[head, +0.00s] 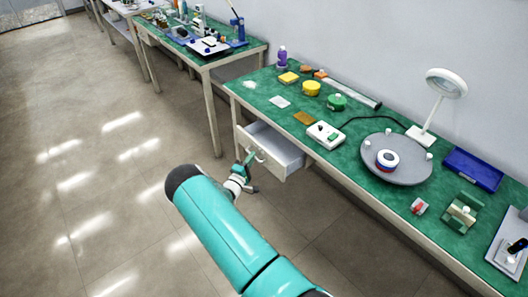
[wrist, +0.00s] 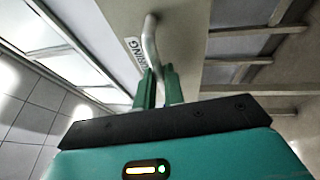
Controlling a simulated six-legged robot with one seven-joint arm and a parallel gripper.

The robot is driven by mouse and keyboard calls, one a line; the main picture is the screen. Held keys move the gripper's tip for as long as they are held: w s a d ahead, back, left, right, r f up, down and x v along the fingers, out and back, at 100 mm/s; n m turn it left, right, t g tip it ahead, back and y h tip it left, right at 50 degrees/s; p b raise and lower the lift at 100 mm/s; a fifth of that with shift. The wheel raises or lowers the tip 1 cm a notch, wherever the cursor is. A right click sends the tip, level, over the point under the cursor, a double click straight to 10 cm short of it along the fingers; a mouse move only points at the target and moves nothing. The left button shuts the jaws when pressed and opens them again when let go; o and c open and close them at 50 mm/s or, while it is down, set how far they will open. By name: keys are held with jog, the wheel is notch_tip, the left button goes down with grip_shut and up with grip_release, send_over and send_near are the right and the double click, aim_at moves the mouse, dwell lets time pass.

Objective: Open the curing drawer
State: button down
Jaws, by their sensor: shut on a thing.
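The curing drawer (head: 272,150) is a pale drawer under the front edge of the green-topped bench. It stands pulled out, and its empty inside shows from above. In the wrist view its front panel (wrist: 185,35) carries a label ending in "RING", partly hidden by the handle. My gripper (head: 250,160) is at the drawer front in the head view. In the wrist view the green fingers of my gripper (wrist: 159,85) are shut on the curved metal handle (wrist: 150,42).
The bench top (head: 365,165) above the drawer holds a white box with a dial (head: 325,134), a grey turntable (head: 397,160) and a lamp (head: 440,100). A second bench (head: 205,65) stands further left. The floor (head: 110,190) before the drawer is clear.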

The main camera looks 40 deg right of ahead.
jog(key=a, duration=0.7)
jog(key=shift+a, duration=0.1)
jog(key=c, duration=1.5)
grip_release()
jog(key=shift+s, duration=0.1)
jog(key=v, duration=1.3)
jog(key=shift+s+a, duration=0.15)
jog(key=shift+a, duration=0.15)
